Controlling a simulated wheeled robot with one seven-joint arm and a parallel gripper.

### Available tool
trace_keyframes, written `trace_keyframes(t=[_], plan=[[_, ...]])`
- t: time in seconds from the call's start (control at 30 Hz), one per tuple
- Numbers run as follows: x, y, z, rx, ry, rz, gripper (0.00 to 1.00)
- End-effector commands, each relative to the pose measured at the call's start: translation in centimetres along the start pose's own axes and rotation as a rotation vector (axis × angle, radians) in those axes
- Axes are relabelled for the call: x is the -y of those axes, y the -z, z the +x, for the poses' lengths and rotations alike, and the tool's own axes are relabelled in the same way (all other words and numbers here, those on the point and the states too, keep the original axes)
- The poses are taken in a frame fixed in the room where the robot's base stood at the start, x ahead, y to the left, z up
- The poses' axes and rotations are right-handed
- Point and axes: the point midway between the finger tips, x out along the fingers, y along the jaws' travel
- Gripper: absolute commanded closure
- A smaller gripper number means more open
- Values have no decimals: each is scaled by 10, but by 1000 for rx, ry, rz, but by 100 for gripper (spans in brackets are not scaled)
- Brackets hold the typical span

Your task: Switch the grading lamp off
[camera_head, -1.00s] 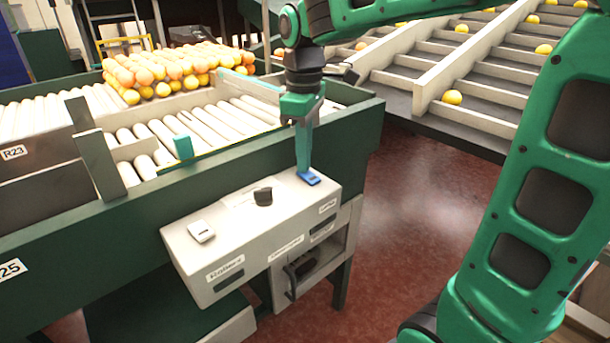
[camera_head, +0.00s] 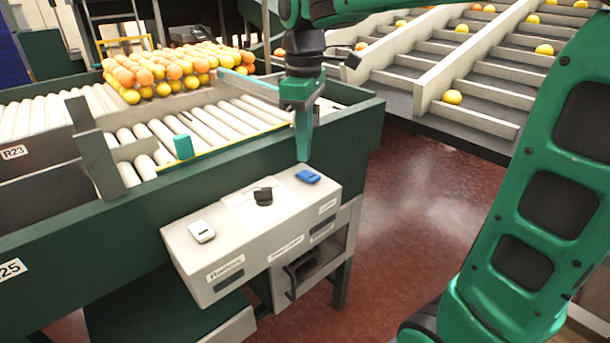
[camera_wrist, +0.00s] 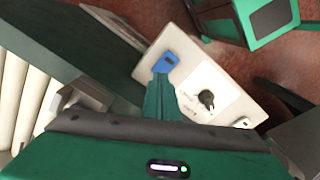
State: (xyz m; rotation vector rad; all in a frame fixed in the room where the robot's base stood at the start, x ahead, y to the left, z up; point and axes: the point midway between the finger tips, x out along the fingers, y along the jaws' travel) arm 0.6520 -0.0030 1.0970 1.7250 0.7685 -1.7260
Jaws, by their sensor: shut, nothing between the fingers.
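A pale control box (camera_head: 250,225) is mounted on the front of the green sorting table. A blue rocker switch (camera_head: 307,176) sits at its right end, above a small label too blurred to read. My gripper (camera_head: 303,159) is shut and empty, pointing down just above and behind the blue switch, apart from it. In the wrist view the blue switch (camera_wrist: 167,61) shows just beyond my fingertips (camera_wrist: 160,76). The lamp itself cannot be made out.
The box also bears a black knob (camera_head: 263,196) and a white switch (camera_head: 201,232) above a "Rollers" label. A heap of oranges (camera_head: 170,72) lies on the rollers behind. Stepped sorting chutes (camera_head: 470,75) stand at the right. Red floor (camera_head: 420,210) is clear beside the box.

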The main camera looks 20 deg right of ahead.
Motion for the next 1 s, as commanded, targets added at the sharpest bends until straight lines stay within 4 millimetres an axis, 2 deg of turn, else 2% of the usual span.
trace_keyframes(t=[0.5, 1.0], plan=[[0, 0, -34, 0, 0, 0, 100], [0, 0, -38, 0, 0, 0, 100]])
